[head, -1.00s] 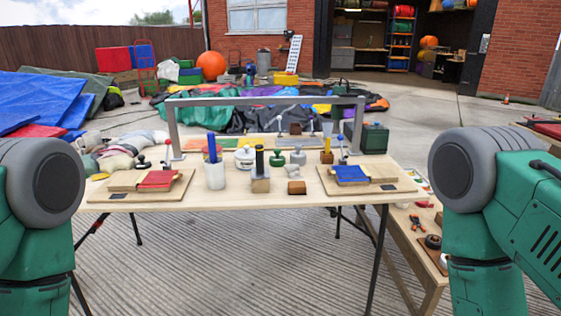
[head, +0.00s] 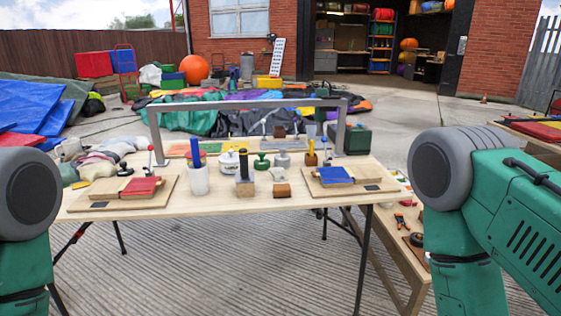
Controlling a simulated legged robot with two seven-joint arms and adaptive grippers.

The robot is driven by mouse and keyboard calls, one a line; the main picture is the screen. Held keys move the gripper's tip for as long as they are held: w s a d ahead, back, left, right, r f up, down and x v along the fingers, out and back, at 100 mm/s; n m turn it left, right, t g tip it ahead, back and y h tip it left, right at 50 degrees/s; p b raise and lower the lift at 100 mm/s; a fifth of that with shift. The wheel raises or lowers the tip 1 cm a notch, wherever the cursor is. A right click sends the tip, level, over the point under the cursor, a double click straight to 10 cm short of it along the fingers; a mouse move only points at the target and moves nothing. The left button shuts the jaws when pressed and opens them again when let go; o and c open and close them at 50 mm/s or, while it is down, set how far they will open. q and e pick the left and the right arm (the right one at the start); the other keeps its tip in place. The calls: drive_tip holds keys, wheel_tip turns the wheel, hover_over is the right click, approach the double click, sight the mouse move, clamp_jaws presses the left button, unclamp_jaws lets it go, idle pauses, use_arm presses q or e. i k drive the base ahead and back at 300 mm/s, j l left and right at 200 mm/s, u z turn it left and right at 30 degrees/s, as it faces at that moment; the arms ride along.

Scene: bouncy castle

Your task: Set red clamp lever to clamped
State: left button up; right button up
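On the left of the wooden table (head: 222,204), a board (head: 92,204) carries a light wood block with a red piece (head: 141,187) on it. A thin upright lever with a red knob (head: 150,148) stands at the back of this board, and a dark round knob (head: 124,170) is beside it. The lever looks raised, but its clamp mechanism is too small to make out. Neither of my grippers is in view; only my green and grey arm parts show at the left and right edges, apart from the table.
A similar board with a blue piece (head: 335,175) lies on the table's right. Between the boards stand a white cup (head: 199,181), a dark post on a block (head: 244,186) and several small items. A grey frame (head: 250,104) spans the table's back. A lower bench (head: 385,255) stands at right.

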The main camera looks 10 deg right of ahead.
sight(150, 147)
drive_tip(key=i+j, duration=0.2)
drive_tip(key=j, duration=0.15)
drive_tip(key=i+j+z, duration=0.15)
drive_tip(key=j, duration=0.15)
drive_tip(key=i+j, duration=0.2)
drive_tip(key=j, duration=0.15)
drive_tip(key=i+j+z, duration=0.1)
drive_tip(key=j, duration=0.25)
drive_tip(key=i+j+z, duration=0.1)
drive_tip(key=j, duration=0.25)
drive_tip(key=i+j, duration=0.25)
drive_tip(key=i+j+z, duration=0.1)
drive_tip(key=j, duration=0.4)
drive_tip(key=i+j+z, duration=0.1)
drive_tip(key=j, duration=0.25)
drive_tip(key=i, duration=0.05)
